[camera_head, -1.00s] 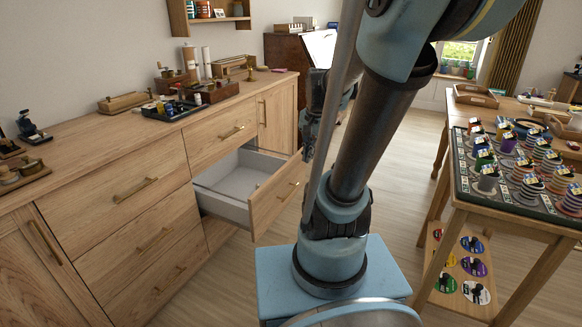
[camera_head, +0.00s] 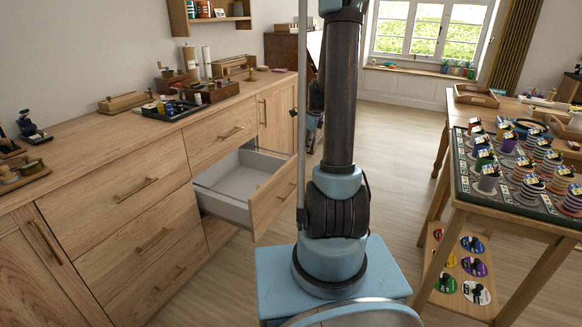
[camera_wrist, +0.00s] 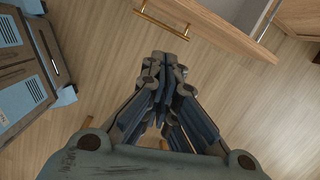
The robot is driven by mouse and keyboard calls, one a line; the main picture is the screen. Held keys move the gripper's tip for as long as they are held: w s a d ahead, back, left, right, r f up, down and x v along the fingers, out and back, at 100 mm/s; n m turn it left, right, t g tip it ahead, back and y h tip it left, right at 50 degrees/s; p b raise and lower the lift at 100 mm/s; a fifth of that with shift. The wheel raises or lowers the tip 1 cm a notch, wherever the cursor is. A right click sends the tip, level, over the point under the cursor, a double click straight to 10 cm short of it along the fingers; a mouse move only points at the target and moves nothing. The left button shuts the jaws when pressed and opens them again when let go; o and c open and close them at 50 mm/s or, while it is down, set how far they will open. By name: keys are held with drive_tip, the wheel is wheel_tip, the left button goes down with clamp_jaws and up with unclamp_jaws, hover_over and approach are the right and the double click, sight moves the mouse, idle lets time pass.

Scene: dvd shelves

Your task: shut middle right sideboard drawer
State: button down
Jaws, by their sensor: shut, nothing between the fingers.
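The middle right drawer (camera_head: 276,199) of the wooden sideboard (camera_head: 120,177) stands pulled well out, its pale grey inside showing. In the wrist view its wooden front (camera_wrist: 212,27) runs across the top, with a brass handle (camera_wrist: 160,25) on it. My gripper (camera_wrist: 163,62) is shut and empty in the wrist view. Its fingertips show over the floor, below the handle in the picture, with a visible gap between them. The gripper cannot be made out in the head view, where part of my arm stands in front of the drawer's right end.
A tray of small items (camera_head: 172,109) and wooden boxes stand on the sideboard top. A table (camera_head: 470,208) with a board of several coloured pots (camera_head: 500,160) stands to the right. The wooden floor (camera_head: 400,150) between sideboard and table is clear beyond my base.

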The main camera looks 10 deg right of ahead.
drive_tip(key=shift+w+a+f+m, duration=0.6)
drive_tip(key=shift+w+f, duration=0.65)
drive_tip(key=shift+f, duration=1)
drive_tip(key=shift+w+a+f+m, duration=0.25)
drive_tip(key=shift+w+a+f, duration=0.8)
drive_tip(key=shift+f, duration=1.25)
drive_tip(key=shift+w+a+f+m, duration=0.45)
drive_tip(key=shift+w+f, duration=1)
drive_tip(key=shift+f, duration=0.8)
